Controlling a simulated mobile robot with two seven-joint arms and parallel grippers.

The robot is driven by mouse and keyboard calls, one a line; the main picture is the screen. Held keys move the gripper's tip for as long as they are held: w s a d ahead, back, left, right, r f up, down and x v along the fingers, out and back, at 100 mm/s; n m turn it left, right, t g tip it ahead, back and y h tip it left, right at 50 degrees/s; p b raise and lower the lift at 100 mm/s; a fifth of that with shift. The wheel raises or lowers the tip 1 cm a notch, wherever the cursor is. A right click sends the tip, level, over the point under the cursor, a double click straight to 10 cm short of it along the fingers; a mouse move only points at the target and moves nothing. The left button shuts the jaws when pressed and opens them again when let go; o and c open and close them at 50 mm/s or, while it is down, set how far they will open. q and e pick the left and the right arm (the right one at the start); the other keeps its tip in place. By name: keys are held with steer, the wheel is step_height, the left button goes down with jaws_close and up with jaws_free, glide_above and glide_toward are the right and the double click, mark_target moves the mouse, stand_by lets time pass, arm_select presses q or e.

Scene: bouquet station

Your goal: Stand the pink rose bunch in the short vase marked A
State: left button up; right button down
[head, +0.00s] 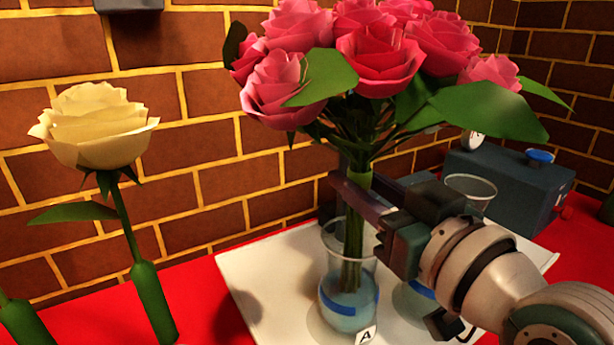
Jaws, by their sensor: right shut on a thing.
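The pink rose bunch (375,50) is upright at the top middle of the head view, with green leaves and bundled stems. My right gripper (358,195) comes in from the right and is shut on the stems just below the leaves. The lower stems show inside the short glass vase (330,290), which has a blue band and a white label A (366,335) at its front. Whether the stem ends touch the vase bottom I cannot tell. My left gripper is not in view.
A white board (265,290) lies under the vase on the red table (215,325). Another glass vase (470,190) stands behind my right gripper. A blue-grey box (510,185) stands at the back right. A cream rose (95,130) stands at left, before a brick wall (225,160).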

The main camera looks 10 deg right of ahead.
steer(key=shift+f+b, duration=0.35)
steer(key=shift+f, duration=0.05)
stand_by(0.5)
steer(key=c, duration=0.8)
jaws_free()
steer(key=shift+o, duration=1.2)
steer(key=shift+f, duration=0.1)
steer(key=s+d+r+g+h+p, duration=0.1)
steer(key=s+d+r+g+p, duration=0.15)
steer(key=s+g+p, duration=0.4)
steer(key=s+d+r+m+g+h+p, duration=0.1)
steer(key=s+r+g+h+p, duration=0.2)
steer(key=s+p, duration=0.65)
steer(key=s+d+r+g+p, duration=0.2)
steer(key=s+r+g+p, duration=0.25)
steer(key=s, duration=0.55)
step_height(320, 180, up, 35)
steer(key=p, duration=3.6)
